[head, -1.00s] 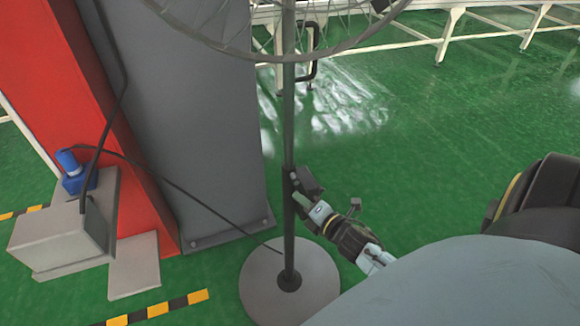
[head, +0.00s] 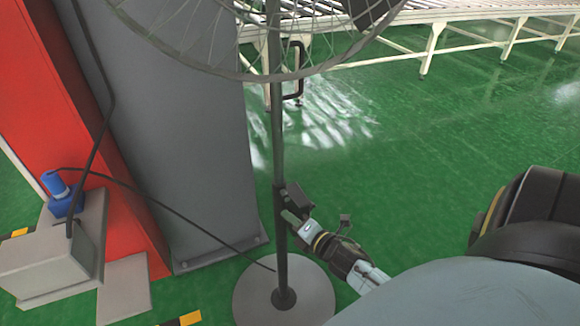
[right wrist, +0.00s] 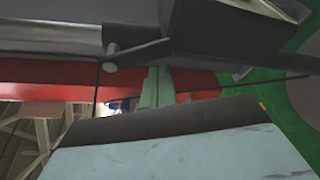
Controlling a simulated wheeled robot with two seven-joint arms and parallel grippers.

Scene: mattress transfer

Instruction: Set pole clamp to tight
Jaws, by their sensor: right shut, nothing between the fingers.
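The pole clamp (head: 297,196) is a dark block on the upright grey pole (head: 278,130) of a stand fan. In the right wrist view the clamp (right wrist: 200,28) fills the top middle, with a thin lever ending in a small round knob (right wrist: 112,48). My right gripper (head: 291,217) is just below and right of the clamp, close to the pole. Its pale fingers (right wrist: 155,88) are shut with nothing between them, and their tips meet the clamp's lower edge in the picture; I cannot tell if they touch. My left gripper is out of view.
The fan's wire cage (head: 215,60) hangs over the pole top, and its round base (head: 252,300) stands on the green floor. A grey column (head: 190,140) and red post (head: 50,110) stand at left, with a black cable crossing to the pole. Open floor lies right.

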